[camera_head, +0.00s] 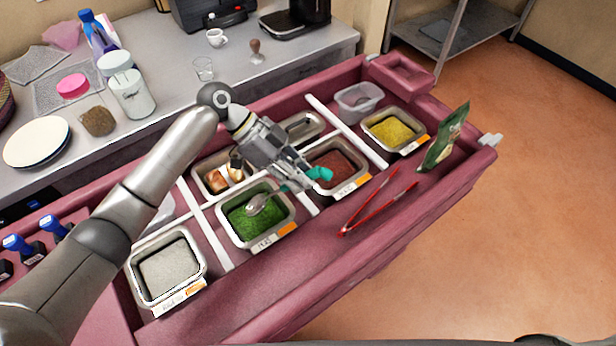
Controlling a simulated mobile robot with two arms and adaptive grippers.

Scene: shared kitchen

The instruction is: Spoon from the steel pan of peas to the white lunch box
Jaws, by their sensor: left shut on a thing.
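The steel pan of peas (233,237) sits in the middle of the maroon cart and holds green peas (267,224). My left gripper (301,180) is shut on a spoon with a teal handle (319,174), just right of and above this pan. The spoon's metal bowl (256,205) shows over the peas; whether it touches them or carries any is unclear. A pale translucent box (358,103) stands at the cart's far side. A whitish object (163,214) is mostly hidden behind my left arm. I cannot tell which, if either, is the white lunch box. My right gripper is out of view.
Neighbouring pans hold red-brown (336,165), yellow (391,131) and grey-white (167,268) food. Red tongs (378,203) and a green pouch (446,139) are on the right of the cart (290,307). The cart's front strip is mostly clear.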

